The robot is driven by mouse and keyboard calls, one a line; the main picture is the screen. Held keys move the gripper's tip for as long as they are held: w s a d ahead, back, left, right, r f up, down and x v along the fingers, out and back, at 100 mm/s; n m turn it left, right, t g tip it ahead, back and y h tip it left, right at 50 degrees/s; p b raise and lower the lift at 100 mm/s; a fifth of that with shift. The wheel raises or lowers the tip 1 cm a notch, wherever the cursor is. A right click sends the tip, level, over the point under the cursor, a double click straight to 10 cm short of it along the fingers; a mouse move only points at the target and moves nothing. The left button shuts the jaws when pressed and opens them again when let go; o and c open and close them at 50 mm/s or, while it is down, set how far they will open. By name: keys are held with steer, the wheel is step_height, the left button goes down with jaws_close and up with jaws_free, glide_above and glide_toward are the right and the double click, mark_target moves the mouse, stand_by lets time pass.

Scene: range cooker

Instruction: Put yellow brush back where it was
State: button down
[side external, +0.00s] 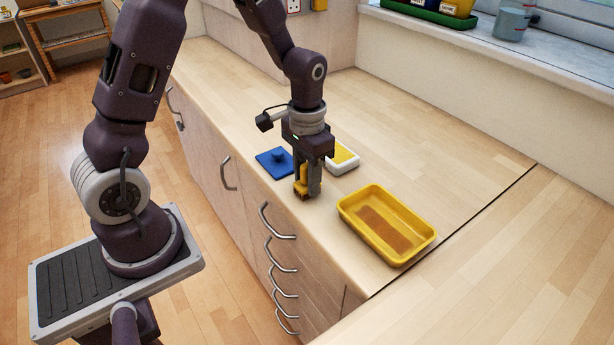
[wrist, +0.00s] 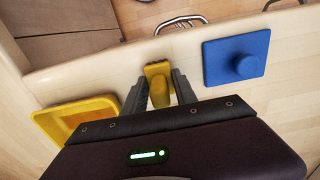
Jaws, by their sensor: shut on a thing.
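The yellow brush (wrist: 158,88) is between the fingers of my gripper (wrist: 162,92) in the wrist view. My gripper (side external: 307,190) is shut on it near the front edge of the wooden counter. In the side external view, the yellow brush (side external: 303,178) shows upright between the fingers, its brownish lower end at or just above the counter; I cannot tell if it touches. The fingers hide part of it.
A yellow tray (side external: 424,241) with a brown patch inside lies right of my gripper. A blue lid with a knob (side external: 268,164) lies to the left. A white-and-yellow container (side external: 345,160) stands behind. The counter is clear toward the back right.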

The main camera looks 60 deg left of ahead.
steer(key=c, duration=1)
jaws_free()
steer(key=shift+f, duration=0.1)
step_height(320, 180, up, 12)
steer(key=shift+f, duration=0.25)
steer(key=shift+s+d+r, duration=0.15)
steer(key=shift+s+r, duration=0.1)
steer(key=shift+r, duration=0.35)
steer(key=shift+s+d+r, duration=0.15)
steer(key=shift+s+r, duration=0.1)
steer(key=shift+r, duration=0.35)
steer(key=s+d+r+t, duration=0.2)
steer(key=s+r, duration=0.1)
steer(key=s, duration=0.5)
steer(key=s+d+r+t, duration=0.2)
steer(key=s+r+t, duration=0.1)
steer(key=s, duration=0.6)
steer(key=shift+d+r+t, duration=0.2)
steer(key=shift+d+t, duration=0.1)
steer(key=shift+d, duration=0.05)
